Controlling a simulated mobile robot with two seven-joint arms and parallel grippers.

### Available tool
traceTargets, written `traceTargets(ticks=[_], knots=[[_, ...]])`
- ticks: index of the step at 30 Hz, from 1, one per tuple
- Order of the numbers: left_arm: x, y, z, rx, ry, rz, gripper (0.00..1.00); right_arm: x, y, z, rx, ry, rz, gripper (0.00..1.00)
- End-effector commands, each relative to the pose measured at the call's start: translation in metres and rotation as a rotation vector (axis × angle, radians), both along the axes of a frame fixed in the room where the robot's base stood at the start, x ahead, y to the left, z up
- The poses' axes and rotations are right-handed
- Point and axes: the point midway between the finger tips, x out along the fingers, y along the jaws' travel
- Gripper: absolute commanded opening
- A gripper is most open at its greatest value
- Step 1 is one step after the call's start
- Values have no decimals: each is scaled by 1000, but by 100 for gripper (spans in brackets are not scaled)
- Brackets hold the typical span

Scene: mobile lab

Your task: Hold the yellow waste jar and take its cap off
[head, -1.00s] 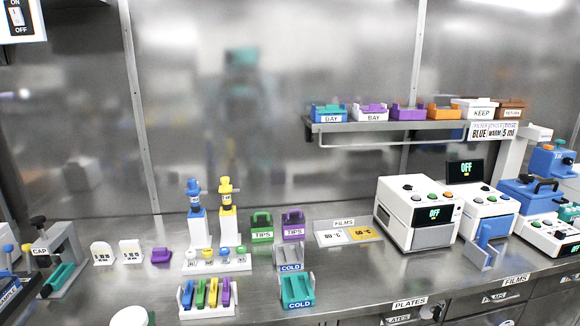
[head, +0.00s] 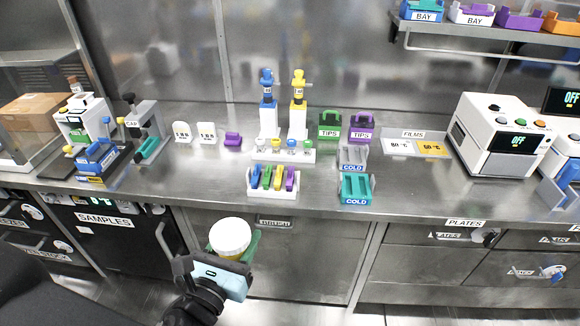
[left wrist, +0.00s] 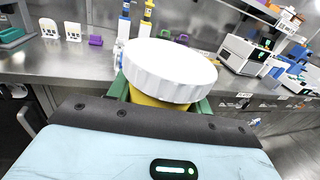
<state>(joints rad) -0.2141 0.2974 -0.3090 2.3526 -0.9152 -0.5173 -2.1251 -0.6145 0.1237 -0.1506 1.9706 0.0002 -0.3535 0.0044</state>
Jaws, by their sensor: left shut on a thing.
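The yellow waste jar (left wrist: 158,99) is in my left gripper, with its wide white ribbed cap (left wrist: 168,68) on top. In the head view the white cap (head: 229,236) shows at the lower middle, in front of the bench edge. My left gripper (head: 236,252) is shut on the jar, its green fingers on both sides of the yellow body. The jar is held off the bench, over the floor. Most of the jar body is hidden by the cap and the gripper. My right gripper is not in view.
The steel bench (head: 210,183) runs across behind the jar. On it stand a grey capper stand (head: 146,130), two pipettes, a rack of coloured tubes (head: 272,180), a teal COLD block (head: 356,188) and white machines (head: 497,138). Drawers lie below the bench edge.

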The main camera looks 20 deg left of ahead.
Motion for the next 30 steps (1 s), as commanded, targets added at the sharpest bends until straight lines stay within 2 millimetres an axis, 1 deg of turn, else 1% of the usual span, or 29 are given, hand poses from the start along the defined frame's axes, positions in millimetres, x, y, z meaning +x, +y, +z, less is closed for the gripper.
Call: traceTargets(ticks=[4,7,15,21,30], knots=[[3,-5,1,1,-4,-24,9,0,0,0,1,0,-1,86],[8,-17,2,3,-5,-77,9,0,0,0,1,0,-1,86],[26,-64,6,5,-6,-284,9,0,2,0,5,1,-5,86],[38,-94,7,4,-6,-417,9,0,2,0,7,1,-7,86],[52,-132,9,4,-4,-589,9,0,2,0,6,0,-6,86]])
